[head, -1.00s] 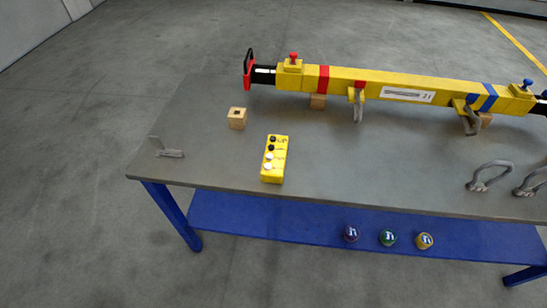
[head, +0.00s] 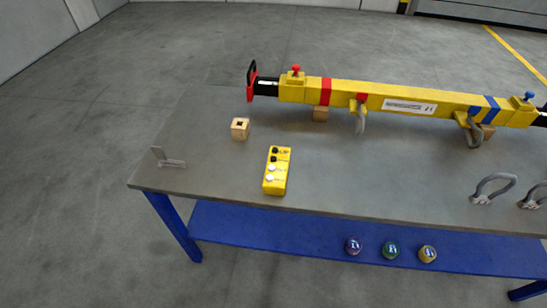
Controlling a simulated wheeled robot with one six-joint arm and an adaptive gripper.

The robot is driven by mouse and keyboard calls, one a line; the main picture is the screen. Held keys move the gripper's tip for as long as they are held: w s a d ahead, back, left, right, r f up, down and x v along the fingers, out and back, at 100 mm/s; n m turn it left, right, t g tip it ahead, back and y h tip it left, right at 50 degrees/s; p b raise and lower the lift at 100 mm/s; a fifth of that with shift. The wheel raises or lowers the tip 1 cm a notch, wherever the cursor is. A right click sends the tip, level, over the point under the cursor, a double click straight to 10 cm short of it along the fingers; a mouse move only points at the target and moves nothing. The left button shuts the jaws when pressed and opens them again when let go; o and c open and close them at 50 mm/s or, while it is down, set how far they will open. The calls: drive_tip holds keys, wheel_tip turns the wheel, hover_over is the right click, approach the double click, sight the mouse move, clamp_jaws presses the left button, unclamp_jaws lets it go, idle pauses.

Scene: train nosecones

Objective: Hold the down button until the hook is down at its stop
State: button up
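A yellow button box (head: 277,171) lies on the grey table, left of the middle. It has two black buttons at its far end and two pale buttons nearer me, with labels too small to read. A yellow beam (head: 390,98) with red and blue bands lies along the back of the table. Two grey hooks hang from it, one near the red band (head: 360,121) and one near the blue bands (head: 474,132). I cannot tell which hook the task means, and no hoist hook shows. My gripper is not in view.
A wooden block with a hole (head: 240,129) and a grey metal bracket (head: 167,159) stand on the left of the table (head: 220,171). Grey shackles (head: 493,187) lie at the right.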

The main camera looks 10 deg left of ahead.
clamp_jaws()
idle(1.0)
